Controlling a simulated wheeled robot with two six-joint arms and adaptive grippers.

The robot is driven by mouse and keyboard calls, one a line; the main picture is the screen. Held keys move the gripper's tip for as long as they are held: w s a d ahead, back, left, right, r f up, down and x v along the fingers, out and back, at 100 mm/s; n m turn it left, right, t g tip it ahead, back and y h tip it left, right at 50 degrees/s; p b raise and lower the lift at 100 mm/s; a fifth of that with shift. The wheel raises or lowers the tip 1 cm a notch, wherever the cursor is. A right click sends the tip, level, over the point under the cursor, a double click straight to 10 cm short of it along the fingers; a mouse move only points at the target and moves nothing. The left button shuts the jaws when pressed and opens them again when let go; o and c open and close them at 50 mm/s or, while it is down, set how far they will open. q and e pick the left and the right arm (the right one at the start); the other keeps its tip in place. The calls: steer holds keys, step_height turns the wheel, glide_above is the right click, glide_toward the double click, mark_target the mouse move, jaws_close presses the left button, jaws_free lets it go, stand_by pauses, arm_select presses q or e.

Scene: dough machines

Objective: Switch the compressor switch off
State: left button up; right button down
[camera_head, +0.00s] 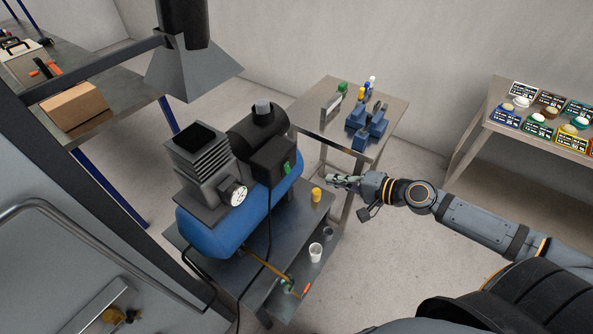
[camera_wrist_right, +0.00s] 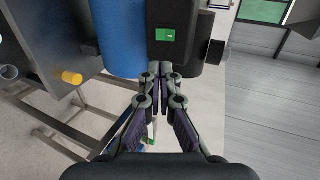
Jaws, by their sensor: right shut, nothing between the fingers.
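The compressor has a blue tank (camera_head: 212,230), a black motor (camera_head: 257,127) and a round white gauge (camera_head: 238,195). It stands on a metal table at the centre-left of the head view. The green compressor switch (camera_head: 287,168) is on the side of a black box, facing my right arm. The wrist view shows the switch (camera_wrist_right: 165,35) as a green square with a small pale mark; its position is unclear. My right gripper (camera_head: 332,180) is shut and empty, to the right of the switch and apart from it. In the wrist view its fingertips (camera_wrist_right: 160,68) lie below the switch. My left gripper is out of view.
A yellow cap-like piece (camera_head: 316,194) is at the compressor table's right edge. A white cup (camera_head: 315,252) stands nearer the front. A small table (camera_head: 309,112) with blue parts stands behind. Another table (camera_head: 487,116) with labelled items is at right. Floor shows between them.

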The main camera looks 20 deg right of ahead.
steer(key=shift+f, duration=0.1)
steer(key=b, duration=0.4)
glide_toward(289, 171)
steer(key=x, duration=0.7)
steer(key=t+y+b, duration=0.1)
steer(key=b, duration=0.4)
steer(key=shift+w+a+f, duration=0.15)
steer(key=shift+w+a, duration=0.05)
